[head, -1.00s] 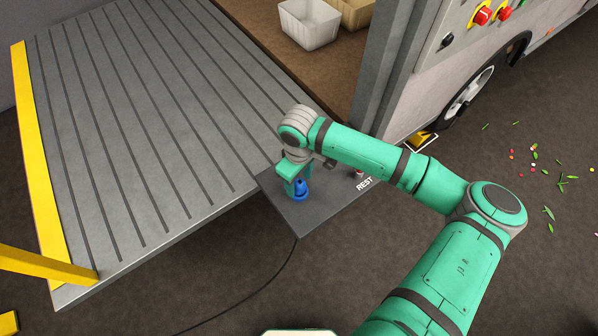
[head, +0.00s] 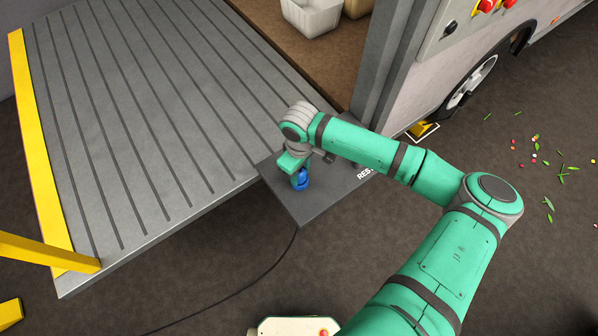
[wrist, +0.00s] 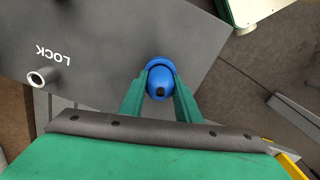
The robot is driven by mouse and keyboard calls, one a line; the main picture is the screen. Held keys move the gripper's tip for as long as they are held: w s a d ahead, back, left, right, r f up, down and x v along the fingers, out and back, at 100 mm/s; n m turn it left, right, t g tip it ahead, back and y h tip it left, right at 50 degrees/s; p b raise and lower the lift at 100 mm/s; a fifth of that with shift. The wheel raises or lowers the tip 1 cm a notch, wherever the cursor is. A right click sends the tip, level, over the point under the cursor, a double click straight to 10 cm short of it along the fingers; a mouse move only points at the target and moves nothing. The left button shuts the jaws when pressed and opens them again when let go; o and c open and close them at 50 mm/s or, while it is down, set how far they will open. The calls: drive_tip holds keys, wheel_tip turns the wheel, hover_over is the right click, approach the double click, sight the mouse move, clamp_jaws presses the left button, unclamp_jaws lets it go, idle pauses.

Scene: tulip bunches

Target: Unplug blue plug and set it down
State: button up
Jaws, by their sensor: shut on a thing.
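The blue plug (head: 301,181) is at the grey plate (head: 315,208) beside the ramp. My gripper (head: 298,180) is above the plate with its green fingers around the plug. In the wrist view the plug (wrist: 159,84) is between the two fingers, one on each side, and my gripper is shut on it. The plug's lower end is hidden, so I cannot tell whether it is seated or lifted. The plate shows the word LOCK next to a small metal post (wrist: 38,78) in the wrist view, and REST, partly covered by my arm, in the head view.
A dark cable (head: 270,270) runs from under the plate across the floor. The ribbed ramp (head: 150,130) with yellow edging is at left. A vehicle (head: 440,75) with red knobs stands at upper right. Petals and leaves lie on the right floor, which is otherwise open.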

drive_tip(key=shift+r, duration=0.25)
idle(0.4)
drive_tip(key=shift+r, duration=1.4)
drive_tip(key=shift+r, duration=2)
